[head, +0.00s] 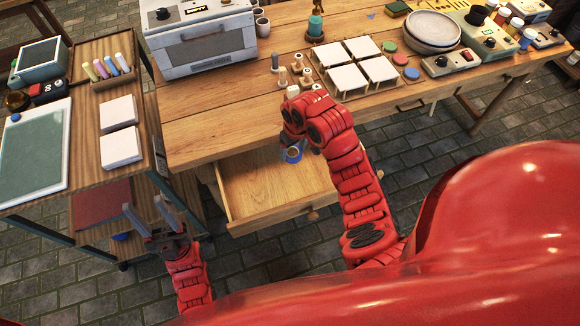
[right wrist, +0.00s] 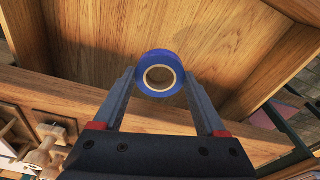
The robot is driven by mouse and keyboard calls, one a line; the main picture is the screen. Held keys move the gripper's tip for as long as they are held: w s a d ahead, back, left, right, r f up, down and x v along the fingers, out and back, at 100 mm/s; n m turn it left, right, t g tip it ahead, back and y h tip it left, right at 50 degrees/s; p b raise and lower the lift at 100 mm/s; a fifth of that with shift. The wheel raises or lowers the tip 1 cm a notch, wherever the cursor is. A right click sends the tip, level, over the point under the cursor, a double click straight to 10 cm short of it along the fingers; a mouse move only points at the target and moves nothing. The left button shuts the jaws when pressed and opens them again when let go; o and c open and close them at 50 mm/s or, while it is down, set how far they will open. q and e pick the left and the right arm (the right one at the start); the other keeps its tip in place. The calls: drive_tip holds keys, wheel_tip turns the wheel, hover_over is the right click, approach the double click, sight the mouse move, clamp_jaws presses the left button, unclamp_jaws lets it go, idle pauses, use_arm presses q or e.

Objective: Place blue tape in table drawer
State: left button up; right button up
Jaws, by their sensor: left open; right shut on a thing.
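The table drawer (head: 255,190) is pulled open below the front of the wooden table and looks empty inside. My right gripper (head: 298,147) reaches over the drawer, partly hidden by its own wrist in the head view. It is shut on the roll of blue tape (head: 290,158), which hangs above the drawer's floor. In the right wrist view the blue tape (right wrist: 160,57) is clamped between the two fingertips, with the wooden drawer (right wrist: 235,60) behind it. My left gripper (head: 143,207) is open and empty, left of the drawer and beside the side shelf.
The table (head: 210,98) carries an oven (head: 200,45), wooden stamps (head: 297,72), white tiles (head: 362,65) and bowls (head: 432,35). A side shelf (head: 83,125) with white tiles and a framed board stands at left. Stone floor shows around the drawer.

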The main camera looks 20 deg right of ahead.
sight(293, 162)
wheel_tip(293, 162, down, 7)
drive_tip(key=shift+f+b, duration=0.1)
drive_tip(key=shift+b, duration=0.2)
wheel_tip(293, 162, down, 4)
drive_tip(key=shift+r+p, duration=0.25)
drive_tip(key=shift+p, duration=0.1)
drive_tip(key=shift+f, duration=0.2)
drive_tip(key=shift+f, duration=0.1)
